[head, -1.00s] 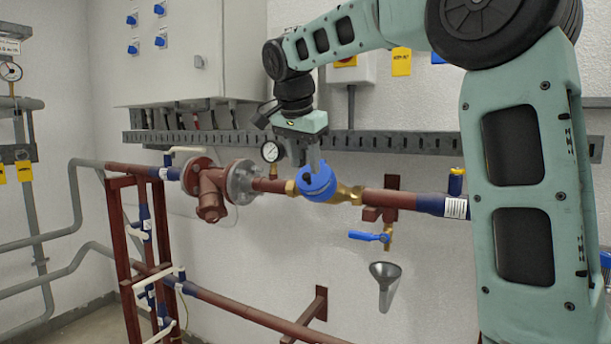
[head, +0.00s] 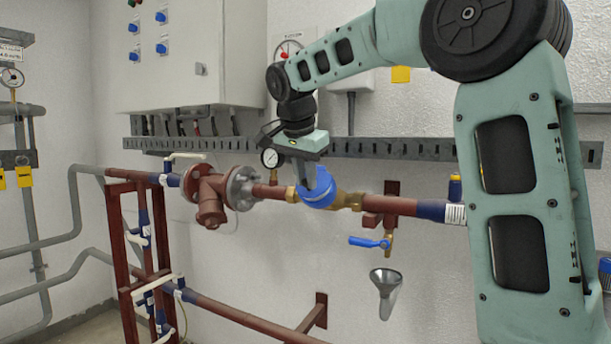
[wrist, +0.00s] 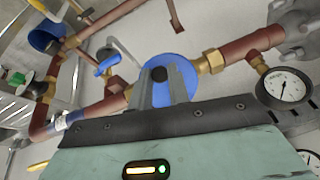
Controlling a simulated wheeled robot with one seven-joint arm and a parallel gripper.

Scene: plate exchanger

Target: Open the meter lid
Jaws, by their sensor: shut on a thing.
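The round blue meter (head: 318,199) sits in line on the red-brown pipe, between brass fittings. In the wrist view its blue lid (wrist: 181,63) faces me and looks closed over the meter. A small black knob (wrist: 159,74) stands out from the lid. My gripper (head: 315,185) comes down on the meter from above. In the wrist view its two grey fingers (wrist: 160,84) are on either side of the black knob and shut on it. The fingers hide part of the lid and the meter's front.
A pressure gauge (head: 270,159) stands on the pipe just left of the meter. A flanged strainer (head: 211,194) is further left. A blue-handled tap (head: 370,242) and a metal funnel (head: 386,290) are below right. A grey cable tray (head: 400,147) runs behind.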

